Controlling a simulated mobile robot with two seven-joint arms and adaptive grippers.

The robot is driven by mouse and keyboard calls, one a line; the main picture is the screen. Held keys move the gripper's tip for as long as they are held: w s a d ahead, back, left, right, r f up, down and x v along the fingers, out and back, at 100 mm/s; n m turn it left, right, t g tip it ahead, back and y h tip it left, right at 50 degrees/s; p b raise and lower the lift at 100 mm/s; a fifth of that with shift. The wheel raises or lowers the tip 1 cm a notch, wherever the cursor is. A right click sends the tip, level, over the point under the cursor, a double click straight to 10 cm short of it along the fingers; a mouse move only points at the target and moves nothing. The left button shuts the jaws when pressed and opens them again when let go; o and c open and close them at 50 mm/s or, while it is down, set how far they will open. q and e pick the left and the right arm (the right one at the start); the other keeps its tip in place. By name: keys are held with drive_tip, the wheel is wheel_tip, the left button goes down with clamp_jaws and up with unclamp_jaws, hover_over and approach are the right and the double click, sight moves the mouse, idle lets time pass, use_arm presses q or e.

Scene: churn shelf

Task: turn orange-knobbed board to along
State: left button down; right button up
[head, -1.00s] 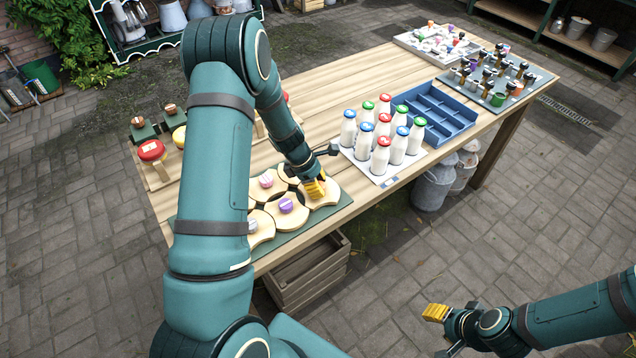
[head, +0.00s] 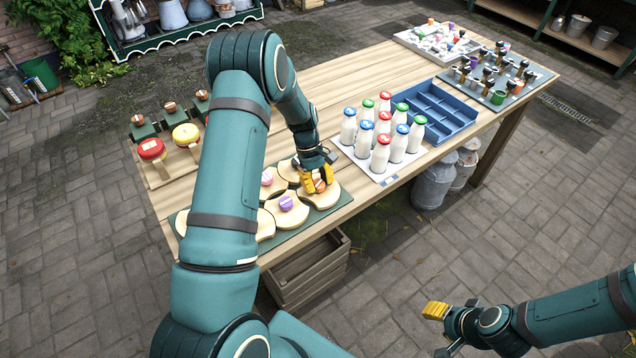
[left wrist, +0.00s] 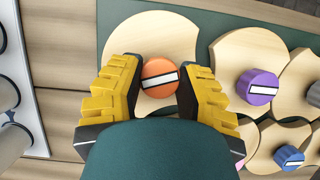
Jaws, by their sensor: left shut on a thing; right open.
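The orange-knobbed board (head: 322,199) lies at the right end of the dark green mat (head: 345,201), and its pale wood also shows in the left wrist view (left wrist: 150,38). Its orange knob (left wrist: 160,77) has a white bar that lies nearly crosswise in the left wrist view, tilted slightly. My left gripper (head: 318,183) is over this board with its yellow fingers on both sides of the knob, shut on it. My right gripper (head: 444,312) is open and empty, in front of the table over the paving.
A purple-knobbed board (head: 287,203) lies beside it, with other knobbed boards near. Capped milk bottles on a white tray (head: 384,179) stand close to the right. A blue divided crate (head: 440,112) is beyond them. The table's middle back is clear.

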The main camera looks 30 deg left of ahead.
use_arm(q)
drive_tip(key=shift+s+d+f+m+g+y+b, duration=0.15)
drive_tip(key=shift+m+g, duration=0.1)
drive_tip(key=shift+m, duration=0.4)
drive_tip(key=shift+w+a+m+g+y+b, duration=0.1)
drive_tip(key=shift+m+g, duration=0.1)
drive_tip(key=shift+m, duration=0.5)
drive_tip(key=shift+s+d+f+m+g+y+b, duration=0.15)
drive_tip(key=shift+m+g, duration=0.1)
drive_tip(key=shift+m, duration=0.4)
drive_tip(key=shift+w+r, duration=0.1)
drive_tip(key=c, duration=0.5)
unclamp_jaws()
drive_tip(key=shift+c, duration=0.2)
drive_tip(key=shift+a+r, duration=0.1)
drive_tip(key=shift+w, duration=0.1)
drive_tip(key=v, duration=1.2)
